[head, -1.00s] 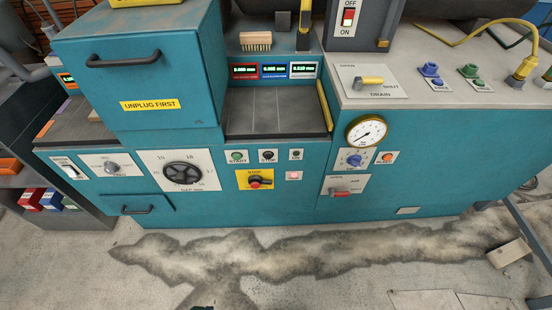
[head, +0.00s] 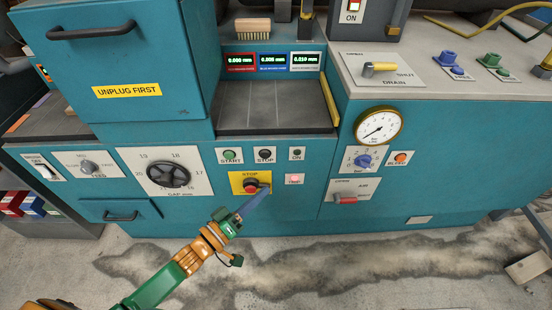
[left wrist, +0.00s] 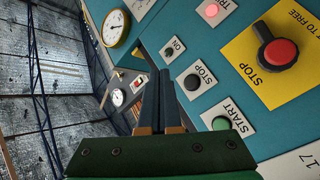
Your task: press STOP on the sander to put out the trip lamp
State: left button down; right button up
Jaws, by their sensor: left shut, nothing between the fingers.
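The black STOP button (head: 265,155) sits on a white plate on the teal sander front, between START and ON; it also shows in the left wrist view (left wrist: 193,82). The TRIP lamp (head: 294,179) glows pink-red, also in the left wrist view (left wrist: 212,10). A red mushroom knob (head: 251,186) marked STOP stands on a yellow plate below. My left gripper (head: 265,188) is shut and empty, its tips over the yellow plate's right edge in the head view, below the black button. I cannot tell whether it touches anything. My right gripper is not in view.
The green START button (head: 229,156) and ON lamp (head: 297,153) flank the black button. A gap handwheel (head: 169,174) is to the left. A pressure gauge (head: 378,125), blue knob (head: 363,161) and red-handled lever (head: 346,199) are to the right.

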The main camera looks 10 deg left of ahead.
pick_arm(q)
jog(key=shift+d+r, duration=0.15)
jog(key=shift+r, duration=0.1)
jog(key=shift+w, duration=0.1)
jog(key=b, duration=0.5)
send_near(265, 155)
jog(key=w+d, duration=0.4)
jog(key=shift+w+d, duration=0.15)
jog(key=shift+d, duration=0.25)
jog(key=shift+r, duration=0.15)
jog(key=shift+w, duration=0.1)
dwell(1.0)
jog(key=shift+w+a, duration=0.1)
jog(key=shift+w, duration=0.2)
